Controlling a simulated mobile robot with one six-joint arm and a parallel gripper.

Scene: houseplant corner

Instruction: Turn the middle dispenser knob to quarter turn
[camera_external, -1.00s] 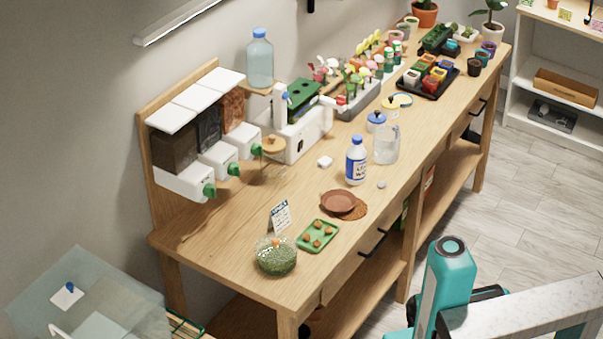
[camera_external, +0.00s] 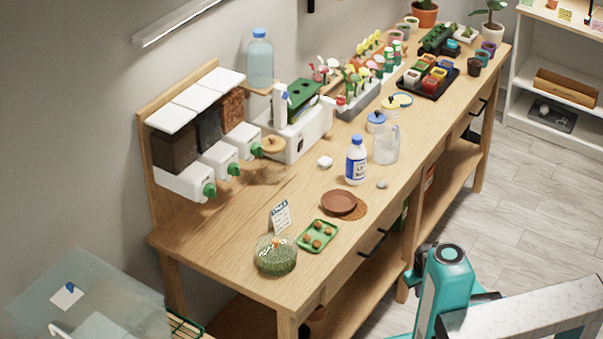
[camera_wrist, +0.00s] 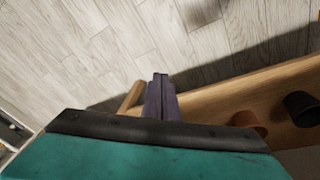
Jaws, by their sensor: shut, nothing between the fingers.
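The dispenser stands at the back left of the bench, with three white units side by side, each with a green knob. The middle knob (camera_external: 234,168) sits on the front of the middle unit (camera_external: 218,160), below a dark-filled bin. Its exact angle is too small to read. My gripper shows in the wrist view, where its dark fingers (camera_wrist: 160,95) are together and empty, over the floor and a wooden edge. In the external view my teal wrist is at the lower right, in front of the bench and far from the knob; the fingertips cannot be made out.
The near knob (camera_external: 208,190) and far knob (camera_external: 256,149) flank the middle one. A lidded jar (camera_external: 273,160) stands close to the far knob. A bottle (camera_external: 356,160), pitcher (camera_external: 386,144), brown saucer (camera_external: 339,203) and green tray (camera_external: 317,236) stand between my arm and the dispenser.

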